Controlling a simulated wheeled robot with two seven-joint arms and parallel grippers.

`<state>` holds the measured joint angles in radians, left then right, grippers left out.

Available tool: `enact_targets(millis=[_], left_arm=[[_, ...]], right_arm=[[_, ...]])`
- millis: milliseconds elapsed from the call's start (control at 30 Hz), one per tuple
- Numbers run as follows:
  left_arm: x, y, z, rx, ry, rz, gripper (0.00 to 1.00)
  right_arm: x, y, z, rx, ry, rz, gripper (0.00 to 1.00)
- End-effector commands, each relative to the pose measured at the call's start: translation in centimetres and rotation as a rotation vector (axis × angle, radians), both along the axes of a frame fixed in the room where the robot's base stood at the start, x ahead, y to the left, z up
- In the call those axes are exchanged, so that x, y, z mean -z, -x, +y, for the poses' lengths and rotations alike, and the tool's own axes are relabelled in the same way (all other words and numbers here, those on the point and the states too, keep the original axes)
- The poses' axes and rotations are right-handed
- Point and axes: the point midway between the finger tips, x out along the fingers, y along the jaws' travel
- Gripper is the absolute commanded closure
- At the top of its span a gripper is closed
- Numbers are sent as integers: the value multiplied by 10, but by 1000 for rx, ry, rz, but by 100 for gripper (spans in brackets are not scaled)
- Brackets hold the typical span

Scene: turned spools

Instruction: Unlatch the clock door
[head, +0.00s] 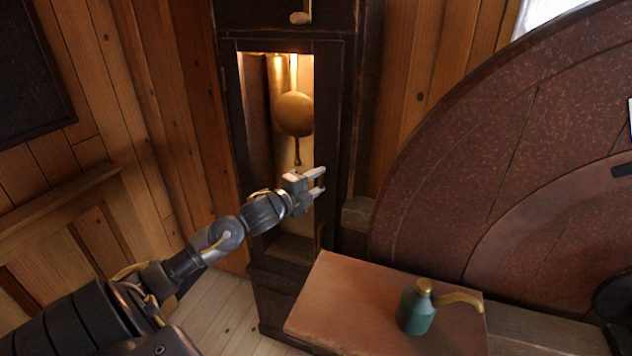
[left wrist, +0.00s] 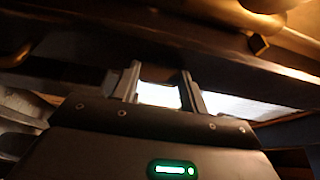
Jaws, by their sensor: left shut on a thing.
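The clock door (head: 328,110) is a tall dark frame on the clock case, and it looks closed. A brass pendulum bob (head: 294,113) hangs in the lit opening. My left gripper (head: 321,181) is at the door's right stile, low beside the opening. Its two fingers stand a little apart, shut on a small dark part that I take to be the latch; the fingers mostly hide it. In the left wrist view the fingers (left wrist: 160,86) reach to a dark beam of the frame, with a bright gap between them. My right gripper is not in view.
A wooden bench top (head: 350,300) stands below and right of the gripper. A green oil can (head: 415,312) with a brass spout is on it. A large reddish round wheel (head: 480,150) fills the right side.

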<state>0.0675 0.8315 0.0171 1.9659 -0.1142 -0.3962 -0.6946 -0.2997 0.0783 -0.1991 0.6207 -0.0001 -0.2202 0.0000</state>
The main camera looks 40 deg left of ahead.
Motion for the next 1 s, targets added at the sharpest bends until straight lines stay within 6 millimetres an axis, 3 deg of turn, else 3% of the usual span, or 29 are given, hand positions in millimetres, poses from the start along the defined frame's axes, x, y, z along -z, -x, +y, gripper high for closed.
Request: enact_targets(millis=[467, 500, 667, 1000], left_arm=[[0, 0, 0, 1, -15, 6, 79], [0, 0, 0, 1, -15, 6, 55], [0, 0, 0, 0, -14, 6, 35], [1, 3, 0, 0, -14, 6, 35]], right_arm=[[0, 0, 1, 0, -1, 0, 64], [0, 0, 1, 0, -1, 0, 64], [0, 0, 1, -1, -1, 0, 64], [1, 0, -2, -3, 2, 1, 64]])
